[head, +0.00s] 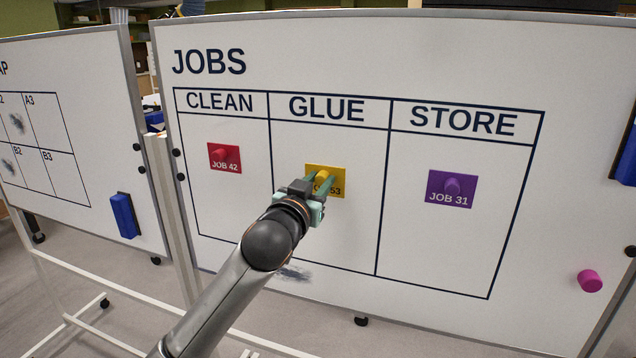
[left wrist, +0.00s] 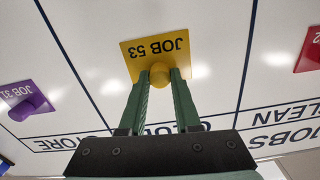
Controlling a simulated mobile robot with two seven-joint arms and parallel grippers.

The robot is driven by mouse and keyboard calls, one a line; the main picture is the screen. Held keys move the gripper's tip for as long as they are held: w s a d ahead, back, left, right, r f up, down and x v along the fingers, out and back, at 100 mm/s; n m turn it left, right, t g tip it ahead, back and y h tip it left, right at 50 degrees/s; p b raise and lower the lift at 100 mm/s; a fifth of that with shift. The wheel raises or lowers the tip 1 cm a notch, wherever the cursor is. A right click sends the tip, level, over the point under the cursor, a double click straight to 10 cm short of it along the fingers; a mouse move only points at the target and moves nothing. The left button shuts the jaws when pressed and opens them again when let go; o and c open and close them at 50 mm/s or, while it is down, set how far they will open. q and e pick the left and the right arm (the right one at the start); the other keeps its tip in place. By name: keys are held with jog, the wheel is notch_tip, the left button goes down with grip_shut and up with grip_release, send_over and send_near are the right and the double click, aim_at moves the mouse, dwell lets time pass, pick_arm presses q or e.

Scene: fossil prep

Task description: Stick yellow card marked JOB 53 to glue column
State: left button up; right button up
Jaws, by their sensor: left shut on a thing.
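The yellow card marked JOB 53 (head: 338,178) is at the board, inside the GLUE column (head: 345,235) of the JOBS board. It also shows in the left wrist view (left wrist: 136,54), with its round yellow knob (left wrist: 160,74) between the green fingers. My left gripper (head: 320,187) is shut on that knob and partly covers the card in the head view. The card looks flat against the board; whether it touches cannot be told for certain. My right gripper is not in view.
A red JOB 42 card (head: 225,158) is in the CLEAN column and a purple JOB 31 card (head: 452,188) in the STORE column. A pink magnet (head: 590,281) sits at the lower right. A second board (head: 75,220) with a blue eraser (head: 124,215) stands at left.

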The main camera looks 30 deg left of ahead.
pick_arm(q)
jog(key=o, duration=1)
jog(key=shift+s, duration=0.1)
jog(key=shift+p+v, duration=0.45)
jog(key=shift+v, duration=3)
